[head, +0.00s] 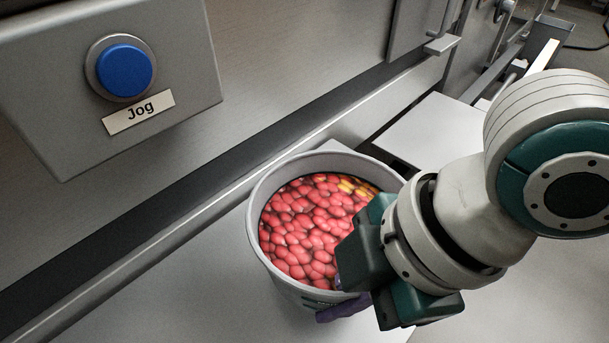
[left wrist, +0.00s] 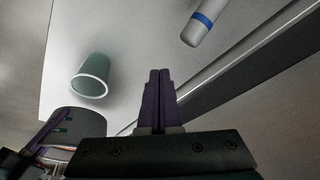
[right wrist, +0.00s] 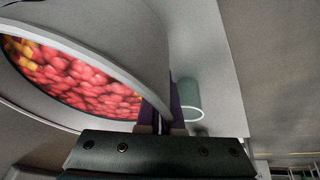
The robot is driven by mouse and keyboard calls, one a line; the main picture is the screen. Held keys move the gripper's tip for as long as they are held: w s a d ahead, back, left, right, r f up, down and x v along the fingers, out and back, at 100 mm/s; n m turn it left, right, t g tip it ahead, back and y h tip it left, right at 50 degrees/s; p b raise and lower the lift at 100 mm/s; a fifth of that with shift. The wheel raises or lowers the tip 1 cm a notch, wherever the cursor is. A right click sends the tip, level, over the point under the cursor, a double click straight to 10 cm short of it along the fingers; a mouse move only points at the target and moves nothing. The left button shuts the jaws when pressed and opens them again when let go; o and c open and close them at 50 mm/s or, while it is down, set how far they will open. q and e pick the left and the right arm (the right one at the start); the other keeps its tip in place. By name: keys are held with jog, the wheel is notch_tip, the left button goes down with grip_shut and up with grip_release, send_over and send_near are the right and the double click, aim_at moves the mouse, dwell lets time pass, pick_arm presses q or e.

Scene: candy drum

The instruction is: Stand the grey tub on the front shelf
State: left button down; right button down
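The grey tub (head: 283,283) is upright in the head view, full of red candies with some yellow ones at its back right. It is over a pale flat surface that may be the front shelf (head: 190,285); I cannot tell whether it touches it. My right gripper (head: 343,298) is at the tub's near right rim. In the right wrist view its purple fingers (right wrist: 161,105) straddle the wall of the tub (right wrist: 125,45) and look closed on it. My left gripper (left wrist: 157,100) is shut and empty, fingers together, seen only in the left wrist view.
A panel with a blue button (head: 124,71) labelled Jog is at the upper left. A green cup (left wrist: 90,77) and a pale cylinder with a blue band (left wrist: 203,22) show in the left wrist view. The pale surface left of the tub is clear.

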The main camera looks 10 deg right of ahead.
notch_tip(320, 180, down, 5)
jog(key=shift+f+b, duration=0.15)
jog(key=shift+b, duration=0.95)
jog(key=shift+f, duration=0.15)
jog(key=shift+w, duration=0.1)
jog(key=c, duration=1.1)
grip_release()
jog(key=shift+f, duration=0.1)
jog(key=shift+o, duration=0.2)
